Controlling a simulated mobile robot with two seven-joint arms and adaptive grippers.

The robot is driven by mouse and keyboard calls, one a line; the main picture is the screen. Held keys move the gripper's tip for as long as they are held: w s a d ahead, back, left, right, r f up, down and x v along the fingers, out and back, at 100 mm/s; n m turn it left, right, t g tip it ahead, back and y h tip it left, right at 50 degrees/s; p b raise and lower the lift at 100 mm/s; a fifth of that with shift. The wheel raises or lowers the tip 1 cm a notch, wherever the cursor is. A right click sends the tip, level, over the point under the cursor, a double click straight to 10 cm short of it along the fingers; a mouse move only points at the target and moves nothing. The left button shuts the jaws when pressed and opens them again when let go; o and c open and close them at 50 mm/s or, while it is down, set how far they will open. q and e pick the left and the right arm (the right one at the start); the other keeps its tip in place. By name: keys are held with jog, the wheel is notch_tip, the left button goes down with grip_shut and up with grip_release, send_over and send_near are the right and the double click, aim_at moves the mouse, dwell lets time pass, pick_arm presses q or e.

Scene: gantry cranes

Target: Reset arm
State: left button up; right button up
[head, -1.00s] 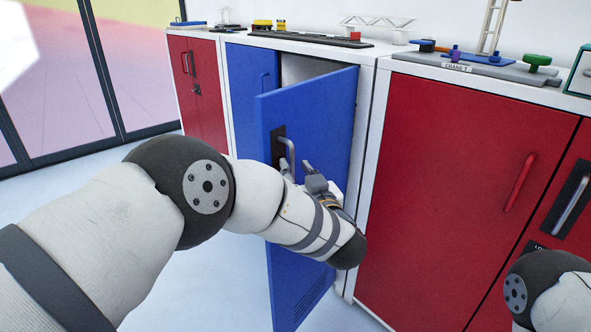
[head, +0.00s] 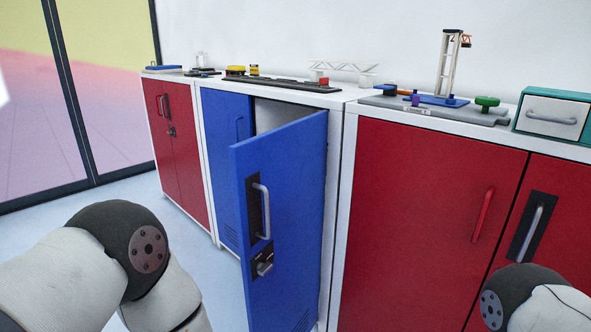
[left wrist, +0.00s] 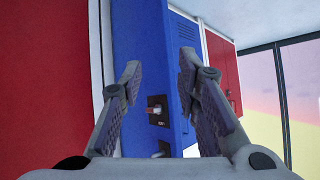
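My left arm (head: 140,262) comes in at the lower left of the head view, and its gripper is below the frame there. In the left wrist view my left gripper (left wrist: 165,90) has its two fingers wide apart with nothing between them. Beyond the fingers, apart from them, the blue cabinet door (left wrist: 148,60) shows. In the head view this blue door (head: 285,200) stands ajar, with a grey handle (head: 262,212) and a lock below it. My right arm (head: 530,298) shows only a joint at the lower right; its gripper is out of view.
Red cabinets stand left (head: 180,145) and right (head: 425,210) of the blue one. Crane models (head: 450,75), a long black track and a teal drawer box (head: 553,115) sit on the tops. A window wall (head: 75,90) is at left. Floor is clear before the left cabinet.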

pick_arm(q)
jog(key=s+a+f+g, duration=0.2)
jog(key=s+a+g, duration=0.1)
jog(key=s, duration=0.5)
jog(key=s+a+f+g+p, duration=0.1)
jog(key=s+a+f+g, duration=0.15)
jog(key=s, duration=0.55)
jog(key=s+a+f+g, duration=0.3)
jog(key=s, duration=0.5)
jog(key=s+a+r+g, duration=0.1)
jog(key=s+g, duration=0.1)
jog(key=s, duration=0.6)
jog(key=s+a+r+g, duration=0.2)
jog(key=s+g, duration=0.1)
jog(key=s, duration=0.5)
jog(key=shift+a+r+n+h, duration=0.15)
jog(key=shift+a+n+h, duration=0.15)
jog(key=shift+n+h, duration=0.1)
pick_arm(e)
jog(key=shift+w+r+t, duration=0.5)
jog(key=shift+w+r, duration=0.65)
